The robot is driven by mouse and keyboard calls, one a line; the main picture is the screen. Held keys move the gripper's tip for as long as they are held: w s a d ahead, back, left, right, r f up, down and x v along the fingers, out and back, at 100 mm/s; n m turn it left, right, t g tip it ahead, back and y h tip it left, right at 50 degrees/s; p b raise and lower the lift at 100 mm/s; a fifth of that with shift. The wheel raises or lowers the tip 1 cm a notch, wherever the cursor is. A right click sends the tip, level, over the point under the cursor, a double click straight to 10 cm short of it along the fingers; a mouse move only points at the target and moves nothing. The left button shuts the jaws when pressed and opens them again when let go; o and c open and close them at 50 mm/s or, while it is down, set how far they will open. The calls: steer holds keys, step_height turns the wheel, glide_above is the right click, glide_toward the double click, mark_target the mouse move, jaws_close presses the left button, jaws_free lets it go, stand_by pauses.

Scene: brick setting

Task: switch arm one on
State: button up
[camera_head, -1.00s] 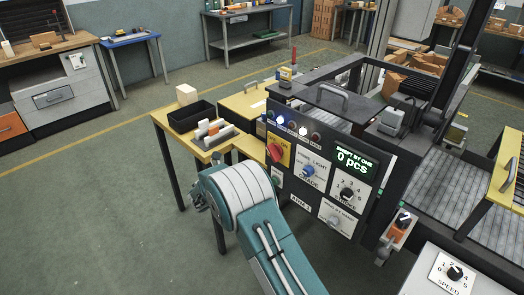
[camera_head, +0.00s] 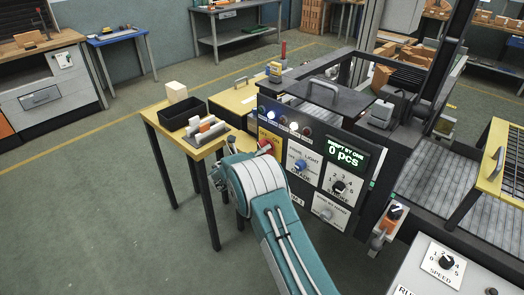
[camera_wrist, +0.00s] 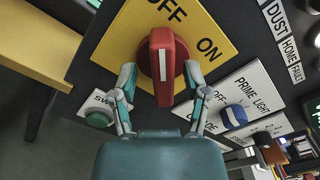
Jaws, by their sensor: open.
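The red rotary switch (camera_wrist: 162,65) sits on a yellow plate (camera_wrist: 112,40) marked OFF and ON in the wrist view. A white line runs along the handle, upright in this picture. My gripper (camera_wrist: 160,76) is open, one finger on each side of the handle; I cannot tell whether either finger touches it. In the head view the red switch (camera_head: 264,147) and its yellow plate (camera_head: 269,139) show partly behind my arm. The arm label below is partly covered, with only its end readable.
A blue knob (camera_wrist: 234,116) for the light is right of the switch, and a green button (camera_wrist: 98,117) lies left of the gripper. The black panel has a display (camera_head: 346,158) reading 0 pcs. A yellow side table (camera_head: 160,117) with a black bin (camera_head: 187,113) stands left.

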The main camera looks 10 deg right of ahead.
steer(key=shift+d, duration=0.25)
jaws_close()
steer(key=shift+a, duration=0.15)
